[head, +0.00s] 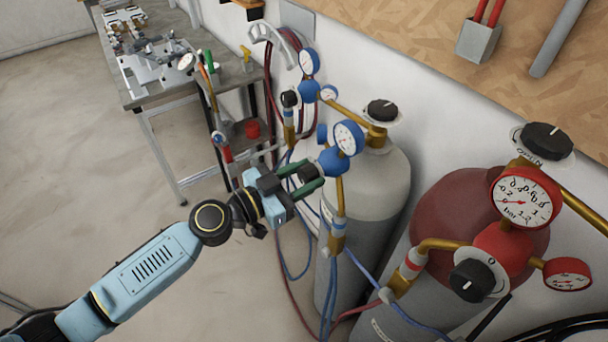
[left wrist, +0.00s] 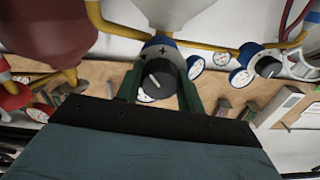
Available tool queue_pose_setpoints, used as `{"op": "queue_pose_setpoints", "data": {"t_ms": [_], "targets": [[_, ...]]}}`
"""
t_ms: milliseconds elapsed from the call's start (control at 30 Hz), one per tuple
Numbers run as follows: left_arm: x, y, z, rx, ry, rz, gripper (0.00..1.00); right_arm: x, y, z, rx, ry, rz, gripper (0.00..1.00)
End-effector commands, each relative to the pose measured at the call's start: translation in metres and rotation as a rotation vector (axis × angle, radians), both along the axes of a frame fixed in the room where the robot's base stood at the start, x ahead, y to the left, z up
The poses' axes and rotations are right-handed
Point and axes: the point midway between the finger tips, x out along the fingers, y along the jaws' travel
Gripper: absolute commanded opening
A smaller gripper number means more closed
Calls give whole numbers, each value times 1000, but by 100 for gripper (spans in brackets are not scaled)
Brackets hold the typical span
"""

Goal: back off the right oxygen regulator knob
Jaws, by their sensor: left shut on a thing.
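The right oxygen regulator (head: 333,160) is blue with a white-faced gauge (head: 348,138) and sits on brass piping at the pale grey cylinder. Its black knob (head: 308,173) faces left. My left gripper (head: 306,180) reaches it from the left, with its green fingers shut on the knob. In the left wrist view the knob (left wrist: 160,78) shows a white pointer mark and sits between the two fingers. Part of the knob is hidden by the fingers in the head view. My right gripper is not in view.
Another blue regulator (head: 309,91) with a black knob (head: 290,98) stands behind. A red regulator (head: 499,246) sits at the dark red cylinder (head: 450,205) on the right. Blue and red hoses (head: 327,290) hang below. A metal workbench (head: 150,95) stands at back left; open floor lies left.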

Motion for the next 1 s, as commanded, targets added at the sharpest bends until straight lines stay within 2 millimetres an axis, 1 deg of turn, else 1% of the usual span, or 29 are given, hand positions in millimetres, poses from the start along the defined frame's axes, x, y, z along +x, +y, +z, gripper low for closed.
{"op": "queue_pose_setpoints", "data": {"t_ms": [167, 367, 1000], "targets": [[0, 0, -1, -27, 37, 0, 15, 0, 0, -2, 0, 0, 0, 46], [0, 0, -1, -100, 135, 1, 15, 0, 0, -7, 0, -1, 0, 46], [0, 0, -1, -450, 619, 1, 15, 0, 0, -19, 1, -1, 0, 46]]}}
